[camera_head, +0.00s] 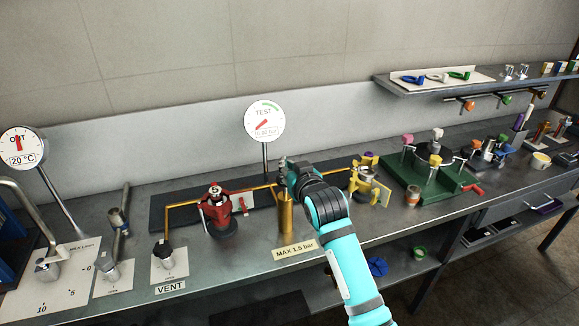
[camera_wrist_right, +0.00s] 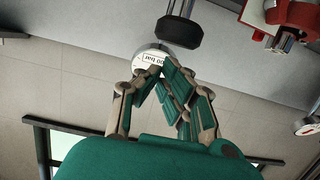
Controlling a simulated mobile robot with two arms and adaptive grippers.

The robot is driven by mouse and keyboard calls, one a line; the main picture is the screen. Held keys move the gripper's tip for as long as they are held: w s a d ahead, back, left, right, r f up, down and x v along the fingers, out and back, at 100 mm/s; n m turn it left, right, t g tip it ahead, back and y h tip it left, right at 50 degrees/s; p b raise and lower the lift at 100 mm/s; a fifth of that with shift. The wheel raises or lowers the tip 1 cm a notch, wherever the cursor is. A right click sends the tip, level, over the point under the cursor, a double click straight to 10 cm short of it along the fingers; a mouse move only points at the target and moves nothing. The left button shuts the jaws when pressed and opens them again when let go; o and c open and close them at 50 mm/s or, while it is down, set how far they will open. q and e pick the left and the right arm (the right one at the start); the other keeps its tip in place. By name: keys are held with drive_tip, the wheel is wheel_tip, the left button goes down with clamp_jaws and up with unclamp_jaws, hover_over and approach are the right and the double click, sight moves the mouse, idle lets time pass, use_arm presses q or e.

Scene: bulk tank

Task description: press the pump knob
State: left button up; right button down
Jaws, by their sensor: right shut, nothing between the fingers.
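The brass pump cylinder (camera_head: 286,213) stands upright on the bench behind the "MAX 1.5 bar" plate (camera_head: 295,249). My right gripper (camera_head: 289,168) is above the cylinder, with its arm coming from the lower right. It hides most of the pump's top in the head view. In the right wrist view, a dark knob (camera_wrist_right: 180,30) on a grey rod is just beyond my right fingers (camera_wrist_right: 172,85). The fingers are shut and empty. I cannot tell whether they touch the knob. My left gripper is not in view.
The round TEST gauge (camera_head: 264,121) stands behind the pump. A red valve (camera_head: 215,207) is left of it and a yellow fitting (camera_head: 368,186) right of it. The VENT valve (camera_head: 164,250) and a dial knob (camera_head: 47,270) are further left. A green fixture (camera_head: 430,182) is on the right.

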drive_tip(key=shift+f, duration=0.35)
